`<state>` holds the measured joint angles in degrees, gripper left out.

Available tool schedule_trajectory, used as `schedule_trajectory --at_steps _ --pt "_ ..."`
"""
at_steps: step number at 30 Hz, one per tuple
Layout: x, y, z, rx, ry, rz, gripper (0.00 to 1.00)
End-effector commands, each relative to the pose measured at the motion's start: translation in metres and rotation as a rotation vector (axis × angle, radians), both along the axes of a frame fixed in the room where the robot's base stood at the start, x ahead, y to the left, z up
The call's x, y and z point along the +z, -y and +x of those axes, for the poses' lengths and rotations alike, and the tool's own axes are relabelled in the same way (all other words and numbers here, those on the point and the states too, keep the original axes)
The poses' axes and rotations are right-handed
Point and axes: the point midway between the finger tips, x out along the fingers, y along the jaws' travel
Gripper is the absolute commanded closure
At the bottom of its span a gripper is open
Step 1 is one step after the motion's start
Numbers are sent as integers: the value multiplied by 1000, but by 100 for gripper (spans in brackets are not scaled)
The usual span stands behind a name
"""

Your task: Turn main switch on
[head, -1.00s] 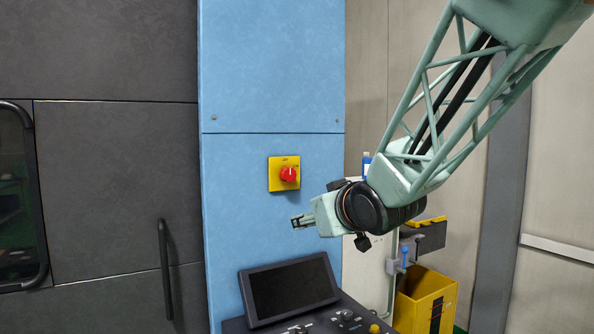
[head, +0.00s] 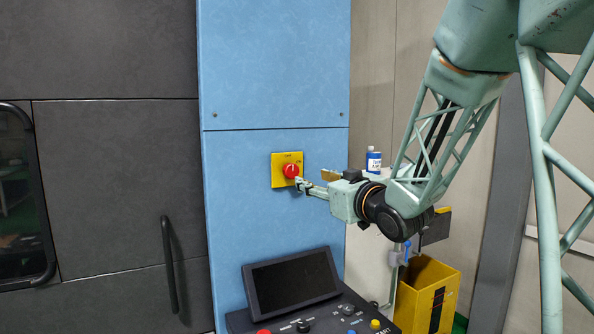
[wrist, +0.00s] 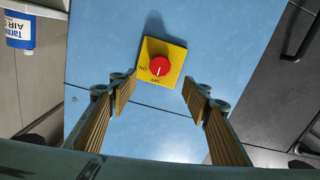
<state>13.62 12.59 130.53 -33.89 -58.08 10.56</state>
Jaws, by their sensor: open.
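The main switch is a red round knob (head: 291,171) on a yellow square plate (head: 279,181) on the blue panel. In the wrist view the red knob (wrist: 159,66) has a white mark, and the plate (wrist: 176,51) carries the words ON and OFF. The mark's exact setting is hard to tell. My gripper (head: 301,186) is open, its fingertips just right of and slightly below the knob in the head view. In the wrist view my gripper's fingers (wrist: 158,86) stand apart on either side, with the knob between and beyond their tips. Nothing is held.
A tilted screen (head: 292,281) and a control panel (head: 340,317) with knobs and buttons stand below the switch. A blue and white bottle (head: 373,160) stands behind my wrist. A yellow bin (head: 425,295) is at the lower right. The blue panel (head: 275,65) around the switch is clear.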

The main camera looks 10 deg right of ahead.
Motion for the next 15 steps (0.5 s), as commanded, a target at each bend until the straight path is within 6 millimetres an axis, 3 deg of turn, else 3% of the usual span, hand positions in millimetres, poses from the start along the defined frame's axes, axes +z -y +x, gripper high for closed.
schedule_trajectory --at_steps 15 --pt "0 -1 3 0 1 0 56"
